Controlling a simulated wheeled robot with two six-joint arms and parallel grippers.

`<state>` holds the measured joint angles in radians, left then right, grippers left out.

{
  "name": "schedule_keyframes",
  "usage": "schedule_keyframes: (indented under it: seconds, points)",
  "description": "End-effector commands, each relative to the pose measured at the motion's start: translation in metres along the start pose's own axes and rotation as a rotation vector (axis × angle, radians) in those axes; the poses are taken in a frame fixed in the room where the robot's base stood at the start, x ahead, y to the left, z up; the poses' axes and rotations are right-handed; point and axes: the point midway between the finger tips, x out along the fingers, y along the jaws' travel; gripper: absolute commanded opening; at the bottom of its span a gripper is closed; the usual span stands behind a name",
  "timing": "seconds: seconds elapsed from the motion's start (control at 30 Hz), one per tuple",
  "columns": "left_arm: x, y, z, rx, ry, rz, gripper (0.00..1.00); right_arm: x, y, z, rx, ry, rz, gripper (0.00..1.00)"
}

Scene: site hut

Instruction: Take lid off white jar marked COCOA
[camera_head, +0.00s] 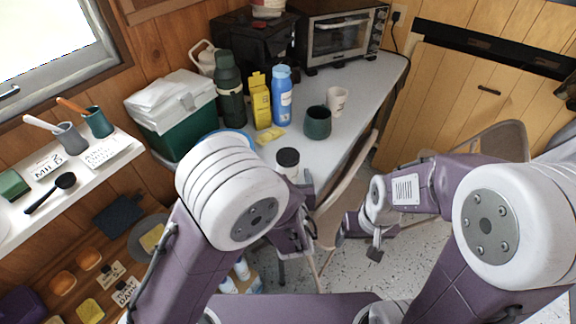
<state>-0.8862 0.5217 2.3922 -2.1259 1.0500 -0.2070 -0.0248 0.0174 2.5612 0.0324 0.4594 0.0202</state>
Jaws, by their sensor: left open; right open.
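A white jar (286,171) with a black lid (288,156) stands upright near the front edge of the grey table. The lid sits on the jar, and I cannot read any marking on it. My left arm hides part of the jar's lower side. My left gripper (304,200) is open, just in front of and below the jar at the table edge; whether it touches the jar is unclear. My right gripper (358,240) is open and empty, low over the speckled floor, right of the table and away from the jar.
A toaster oven (343,35) is at the back. A chair (347,190) is at the table's right edge.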

Motion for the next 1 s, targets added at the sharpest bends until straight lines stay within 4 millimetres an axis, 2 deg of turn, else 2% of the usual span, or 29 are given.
schedule_keyframes:
  seconds: [0.1,0.27,0.53,0.8,1.0]
  points:
    - [0.016,0.001,-0.001,-0.001,0.001,0.002,0.81,0.004,0.0,0.0,0.0,0.0,0.0,0.77]
    - [0.021,0.0,0.0,-0.001,0.001,0.002,0.81,0.004,0.0,0.0,0.0,0.0,0.0,0.77]
    - [0.066,-0.001,0.001,-0.001,0.002,0.003,0.81,0.01,0.0,0.001,0.0,0.0,0.0,0.77]
    - [0.07,-0.001,0.003,0.0,0.001,0.001,0.81,0.01,0.0,0.001,0.0,0.0,0.0,0.77]
    - [0.07,-0.001,0.003,0.0,0.001,0.001,0.25,0.01,0.0,0.001,0.0,0.0,0.0,0.77]
